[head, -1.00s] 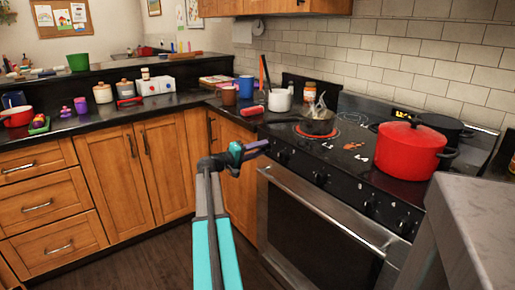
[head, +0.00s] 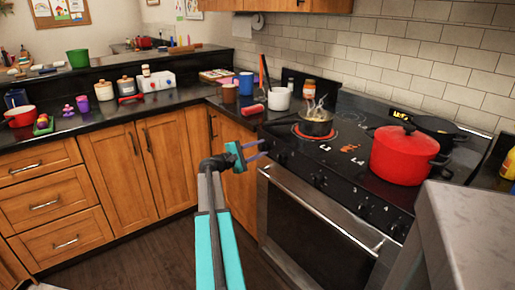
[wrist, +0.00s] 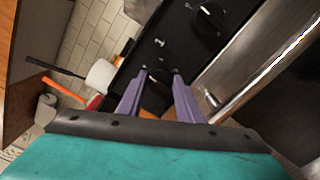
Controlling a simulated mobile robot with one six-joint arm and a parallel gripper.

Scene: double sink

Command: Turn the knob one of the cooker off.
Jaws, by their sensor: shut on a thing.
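The cooker (head: 340,200) has a black front panel with a row of black knobs. The leftmost knob (wrist: 160,75) lies between the fingertips of my gripper (wrist: 161,73) in the wrist view. The two purple fingers are shut on it. In the head view my gripper (head: 264,149) reaches the left end of the cooker's front panel. Another knob (wrist: 208,12) with a white mark shows farther along in the wrist view. I cannot read the held knob's setting.
A large red pot (head: 402,155) stands on the cooker's front right. The oven handle (head: 325,208) runs below the knobs. Wooden cabinets (head: 165,170) and a cluttered dark counter (head: 150,112) are at left. A grey counter (head: 465,225) edges in at right.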

